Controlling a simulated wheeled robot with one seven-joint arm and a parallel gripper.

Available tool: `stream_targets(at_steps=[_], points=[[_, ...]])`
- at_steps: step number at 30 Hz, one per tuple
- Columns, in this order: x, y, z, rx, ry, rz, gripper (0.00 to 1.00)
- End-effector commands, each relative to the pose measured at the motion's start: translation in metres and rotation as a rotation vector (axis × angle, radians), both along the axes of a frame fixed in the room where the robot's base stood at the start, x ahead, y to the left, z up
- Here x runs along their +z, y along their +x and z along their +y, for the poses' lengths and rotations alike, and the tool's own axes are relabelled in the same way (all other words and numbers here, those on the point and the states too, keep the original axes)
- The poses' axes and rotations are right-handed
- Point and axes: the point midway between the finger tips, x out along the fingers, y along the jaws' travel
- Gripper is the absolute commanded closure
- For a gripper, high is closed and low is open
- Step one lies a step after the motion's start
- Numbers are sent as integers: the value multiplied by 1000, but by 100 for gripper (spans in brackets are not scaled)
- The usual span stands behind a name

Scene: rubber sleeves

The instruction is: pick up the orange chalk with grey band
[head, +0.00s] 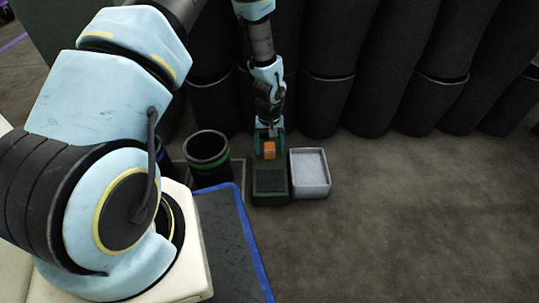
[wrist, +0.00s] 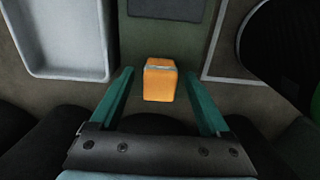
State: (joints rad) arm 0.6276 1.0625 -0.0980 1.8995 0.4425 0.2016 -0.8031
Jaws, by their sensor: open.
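The orange chalk (wrist: 160,82) is a small upright block with a grey band near its top edge in the wrist view. It also shows in the head view (head: 269,150), at the far end of a dark green block (head: 270,196). My gripper (wrist: 158,78) is open, with one teal finger on each side of the chalk and a gap on both sides. In the head view my gripper (head: 269,148) points down at the chalk. I cannot tell how far the fingertips reach down along it.
A light grey tray (head: 328,190) stands close on the right of the green block in the head view. A black cylinder with a green band (head: 208,160) stands on the left. Tall dark rubber sleeves (head: 326,100) line the back. The floor at right is clear.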

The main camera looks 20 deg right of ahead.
Motion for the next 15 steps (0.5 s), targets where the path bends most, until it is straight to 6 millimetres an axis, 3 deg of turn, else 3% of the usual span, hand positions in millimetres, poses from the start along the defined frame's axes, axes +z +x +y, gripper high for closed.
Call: stream_targets(at_steps=[5,15], points=[[1,0,0,0,-1,-1,20],[1,0,0,0,-1,-1,57]])
